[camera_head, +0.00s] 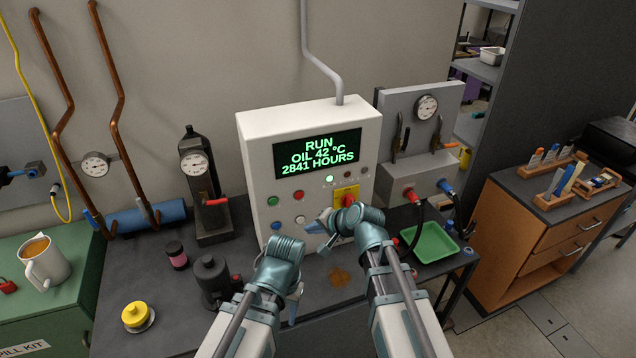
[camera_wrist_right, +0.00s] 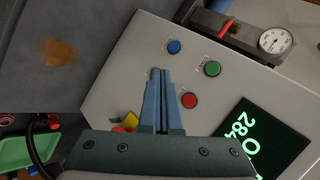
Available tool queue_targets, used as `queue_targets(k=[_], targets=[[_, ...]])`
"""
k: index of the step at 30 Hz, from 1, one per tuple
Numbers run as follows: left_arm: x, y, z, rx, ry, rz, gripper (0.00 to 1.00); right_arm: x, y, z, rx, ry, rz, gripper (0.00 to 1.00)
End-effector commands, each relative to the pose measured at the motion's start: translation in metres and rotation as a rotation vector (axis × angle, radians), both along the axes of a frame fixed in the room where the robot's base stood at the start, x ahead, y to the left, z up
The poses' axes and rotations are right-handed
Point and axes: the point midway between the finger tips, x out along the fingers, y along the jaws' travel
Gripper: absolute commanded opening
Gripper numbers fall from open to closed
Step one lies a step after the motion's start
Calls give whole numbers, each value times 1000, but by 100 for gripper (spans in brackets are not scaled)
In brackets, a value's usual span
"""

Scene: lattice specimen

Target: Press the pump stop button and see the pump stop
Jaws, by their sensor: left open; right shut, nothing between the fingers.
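A pale control box (camera_head: 254,150) has a dark display (camera_head: 317,152) reading RUN, OIL 42 °C, 2841 HOURS. Its front carries a green button (camera_head: 273,201), a red button (camera_head: 296,195), a blue button (camera_head: 276,226) and a white button (camera_head: 299,219). The red button (camera_wrist_right: 190,100) also shows in the right wrist view, just right of my right gripper (camera_wrist_right: 162,72), which is shut and empty before the panel. Whether its tips touch the panel is unclear. My left gripper (camera_head: 294,300) is open, low over the bench.
A red knob on a yellow plate (camera_head: 347,190) sits right of the buttons, partly behind my right arm. A dark pump-like part (camera_head: 213,280), a yellow-topped item (camera_head: 136,315) and a green tray (camera_head: 430,243) stand on the bench.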

Motion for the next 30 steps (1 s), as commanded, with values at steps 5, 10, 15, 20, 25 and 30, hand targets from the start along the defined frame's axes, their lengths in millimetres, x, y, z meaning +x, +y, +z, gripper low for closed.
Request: queue_targets(k=[5,10,15,20,25,30], targets=[[0,0,8,0,0,1,50,7,-3,13,34,-9,-33,0],[0,0,7,0,0,1,50,8,-3,13,39,-10,-38,0],[0,0,7,0,0,1,50,8,-3,13,38,-10,-37,0],[0,0,7,0,0,1,50,10,-2,13,37,-10,-36,0],[0,0,7,0,0,1,50,19,0,13,37,-11,-36,0],[0,0,7,0,0,1,50,36,5,13,37,-11,-36,0]])
